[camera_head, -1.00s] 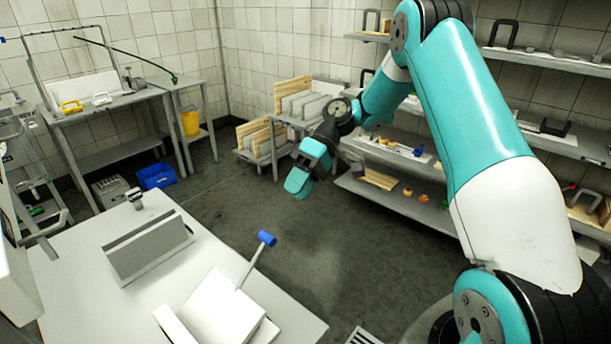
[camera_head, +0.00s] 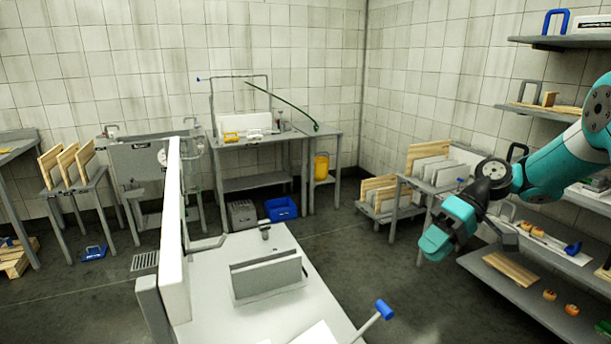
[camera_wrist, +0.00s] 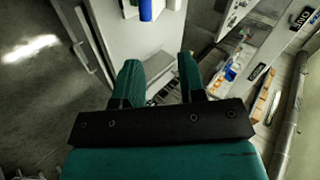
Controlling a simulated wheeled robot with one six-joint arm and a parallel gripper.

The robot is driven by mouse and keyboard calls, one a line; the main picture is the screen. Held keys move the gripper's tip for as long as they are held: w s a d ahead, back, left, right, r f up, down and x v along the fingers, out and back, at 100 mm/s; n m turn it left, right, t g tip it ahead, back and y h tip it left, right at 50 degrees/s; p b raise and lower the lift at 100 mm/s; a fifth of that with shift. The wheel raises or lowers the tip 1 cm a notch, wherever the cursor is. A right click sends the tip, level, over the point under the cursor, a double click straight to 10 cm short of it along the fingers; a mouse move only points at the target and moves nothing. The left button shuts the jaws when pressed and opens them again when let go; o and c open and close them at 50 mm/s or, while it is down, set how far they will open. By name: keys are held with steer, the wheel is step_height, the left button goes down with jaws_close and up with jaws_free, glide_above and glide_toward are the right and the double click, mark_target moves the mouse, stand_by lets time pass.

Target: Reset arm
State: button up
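My teal gripper (camera_head: 437,243) hangs at the right of the head view, with my arm reaching in from the right edge. It is in the air, pointing down and left, over the floor between the white table and the right-hand shelves. In the wrist view the two teal fingers of my gripper (camera_wrist: 159,64) stand apart with nothing between them. A pale surface and a blue-ended handle (camera_wrist: 146,8) show beyond them.
Grey shelves (camera_head: 530,290) with small goods line the right, close to my gripper. A stepped rack (camera_head: 400,190) and a blue crate (camera_head: 281,209) stand farther back. Open floor lies between.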

steer(key=s+a+r+t+h, duration=0.1)
steer(key=s+a+r+h, duration=0.2)
steer(key=s+a+r, duration=0.7)
steer(key=s+a+f+t+h, duration=0.1)
steer(key=s+a, duration=0.1)
steer(key=s, duration=0.5)
steer(key=s+a+n+t+h, duration=0.1)
steer(key=s+a, duration=0.1)
steer(key=s, duration=0.6)
steer(key=shift+f, duration=0.4)
steer(key=shift+w+r, duration=0.1)
steer(key=shift+w, duration=0.1)
steer(key=c, duration=0.5)
steer(key=w+m+p, duration=0.2)
steer(key=w, duration=0.1)
steer(key=w+r+m+p, duration=0.1)
steer(key=w, duration=0.1)
steer(key=shift+h+p, duration=0.35)
steer(key=shift+h, duration=0.05)
jaws_close()
steer(key=m+h+p, duration=0.4)
steer(key=m+p, duration=0.6)
steer(key=m, duration=0.2)
glide_above(371, 321)
step_height(371, 321, down, 10)
step_height(371, 321, down, 10)
steer(key=b, duration=0.7)
steer(key=shift+r, duration=0.2)
steer(key=shift+f, duration=0.1)
